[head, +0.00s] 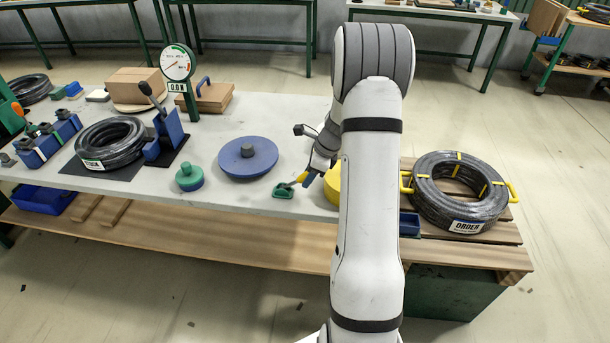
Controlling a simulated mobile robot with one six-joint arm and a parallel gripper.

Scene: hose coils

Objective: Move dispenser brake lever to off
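A small green base (283,191) with a short yellow-tipped lever (301,177) sits near the front edge of the grey table. It may be the brake lever; no label is readable, and I cannot tell its setting. My gripper (305,181) is low beside this lever, partly hidden by my own wrist and arm. Whether it touches the lever or is open or shut is too small to see. A second lever, with a black handle (151,94), leans up and left from a blue upright bracket (171,130) beside a black hose coil (112,144).
A blue disc (248,157) and a green knob (189,177) stand left of my gripper. A yellow round thing (333,183) is partly behind my arm. A round gauge (177,62) stands farther back. An "ORDER" hose coil (459,184) lies right on wooden slats.

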